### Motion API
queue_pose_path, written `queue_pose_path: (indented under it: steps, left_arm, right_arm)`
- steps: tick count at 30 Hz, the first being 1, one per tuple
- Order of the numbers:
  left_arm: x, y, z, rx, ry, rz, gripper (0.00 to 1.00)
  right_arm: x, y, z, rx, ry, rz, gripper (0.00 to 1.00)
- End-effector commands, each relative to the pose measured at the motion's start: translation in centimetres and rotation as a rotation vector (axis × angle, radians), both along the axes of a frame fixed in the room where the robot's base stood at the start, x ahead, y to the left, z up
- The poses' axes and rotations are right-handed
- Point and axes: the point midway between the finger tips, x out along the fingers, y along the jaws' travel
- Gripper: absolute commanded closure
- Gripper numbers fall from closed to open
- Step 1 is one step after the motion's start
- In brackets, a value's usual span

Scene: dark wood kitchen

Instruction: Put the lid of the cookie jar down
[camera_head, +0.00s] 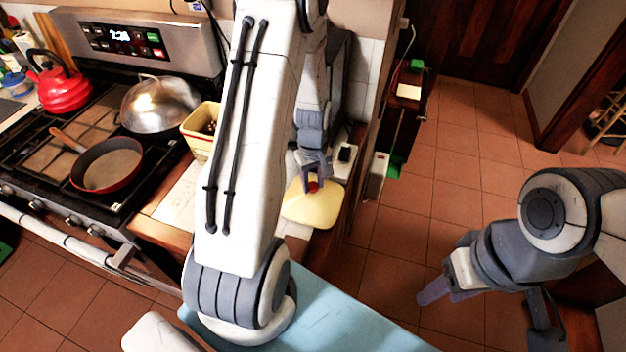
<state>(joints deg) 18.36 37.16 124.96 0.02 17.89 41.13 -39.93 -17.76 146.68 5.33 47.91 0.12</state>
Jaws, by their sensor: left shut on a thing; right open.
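The cookie jar (195,132) is a yellow, open-topped container with dark contents, on the counter just right of the stove; my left arm partly covers it. Its pale yellow lid (318,213) has a red knob and lies flat, knob up, over the counter to the right of my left arm. My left gripper (313,186) points down and is shut on the red knob. I cannot tell whether the lid touches the counter. My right gripper (447,292) is open and empty, above the floor at the right.
A red kettle (62,88), a pan with a domed metal lid (158,103) and a red frying pan (106,168) stand on the stove. A white box-like device (343,160) is close behind the lid. A light-blue surface (335,318) is in front. The tiled floor at right is clear.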

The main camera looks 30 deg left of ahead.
Motion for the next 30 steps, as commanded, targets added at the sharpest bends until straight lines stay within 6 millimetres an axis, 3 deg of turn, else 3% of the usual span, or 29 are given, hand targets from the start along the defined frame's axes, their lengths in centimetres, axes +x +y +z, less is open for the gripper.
queue_pose_path:
  steps: [9,10,12,24,30]
  left_arm:
    - [0.0,0.0,-0.5,0.0,0.0,0.0,1.0]
    - [0.0,0.0,-0.3,0.0,0.0,0.0,0.48]
    - [0.0,0.0,-0.3,0.0,0.0,0.0,0.3]
    - [0.0,0.0,0.3,0.0,-0.001,0.0,0.3]
    - [0.2,0.0,3.4,0.003,-0.007,0.0,0.3]
  right_arm:
    - [0.0,0.0,-0.4,0.0,0.0,0.0,0.5]
    - [0.0,0.0,-0.3,0.0,0.0,0.0,0.5]
    - [0.0,0.0,-0.3,0.0,0.0,0.0,0.5]
    - [0.0,0.0,-0.1,0.0,0.0,0.0,0.5]
    - [0.0,0.0,-0.9,0.0,0.0,0.0,0.5]
